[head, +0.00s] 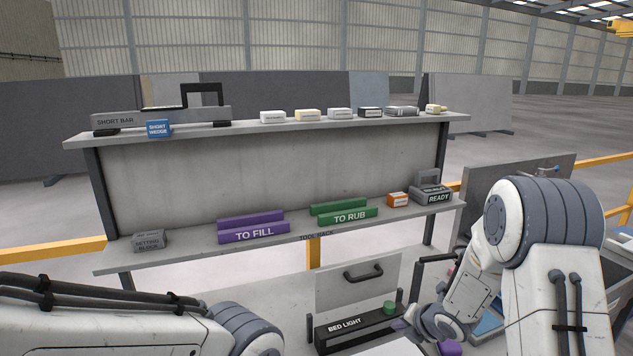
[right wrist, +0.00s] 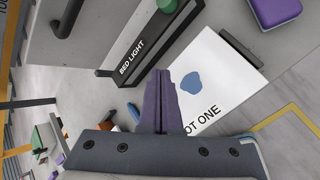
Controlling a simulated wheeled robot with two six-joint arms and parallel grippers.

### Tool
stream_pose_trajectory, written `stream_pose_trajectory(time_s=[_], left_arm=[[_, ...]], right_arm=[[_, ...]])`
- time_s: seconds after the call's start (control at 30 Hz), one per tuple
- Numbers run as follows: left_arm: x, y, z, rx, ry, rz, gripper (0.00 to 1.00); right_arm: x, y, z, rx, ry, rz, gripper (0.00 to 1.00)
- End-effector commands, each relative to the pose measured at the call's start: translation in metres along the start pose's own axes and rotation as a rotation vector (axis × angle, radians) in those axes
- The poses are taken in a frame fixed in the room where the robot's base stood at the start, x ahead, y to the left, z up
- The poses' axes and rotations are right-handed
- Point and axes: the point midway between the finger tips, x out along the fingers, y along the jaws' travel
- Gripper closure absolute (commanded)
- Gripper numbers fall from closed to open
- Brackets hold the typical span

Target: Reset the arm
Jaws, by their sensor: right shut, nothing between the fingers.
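My right arm (head: 500,230) comes in from the right and bends down in the head view. Its gripper (head: 398,325) is low, just right of the black BED LIGHT box (head: 345,328). In the right wrist view the gripper's two purple-grey fingers (right wrist: 160,84) are together with nothing between them. They point toward the BED LIGHT box (right wrist: 135,52) and a white sheet (right wrist: 215,70) with a blue blot. My left arm (head: 110,315) crosses the lower left of the head view; its gripper is out of the picture.
A tool rack (head: 265,185) stands ahead. Its upper shelf bears a SHORT BAR (head: 165,118), a blue SHORT WEDGE (head: 158,129) and several small blocks. Below are a purple TO FILL tray (head: 254,233), a green TO RUB tray (head: 348,216) and a setting block (head: 148,241). A panel with a handle (head: 358,280) stands behind the light.

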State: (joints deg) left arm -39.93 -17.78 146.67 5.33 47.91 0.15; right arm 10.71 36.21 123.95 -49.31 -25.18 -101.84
Motion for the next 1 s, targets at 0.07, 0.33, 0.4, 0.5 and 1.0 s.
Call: stream_pose_trajectory(time_s=[0.07, 0.33, 0.4, 0.5, 1.0], left_arm=[[0.003, 0.0, 0.0, 0.0, -0.001, 0.0, 0.5], [0.013, -0.001, 0.001, 0.0, -0.001, 0.0, 0.5], [0.016, -0.001, 0.001, 0.001, -0.001, 0.0, 0.5], [0.023, -0.002, 0.001, 0.001, -0.001, 0.0, 0.5], [0.036, -0.003, 0.002, 0.002, 0.0, 0.0, 0.5]], right_arm=[[-0.006, 0.012, -0.007, 0.077, -0.006, -0.029, 1.0], [-0.051, 0.051, -0.053, 0.512, -0.04, -0.166, 1.0], [-0.072, 0.061, -0.079, 0.69, -0.052, -0.215, 1.0], [-0.112, 0.069, -0.13, 0.999, -0.066, -0.309, 1.0], [-0.255, 0.028, -0.298, 1.816, -0.162, -0.779, 1.0]])
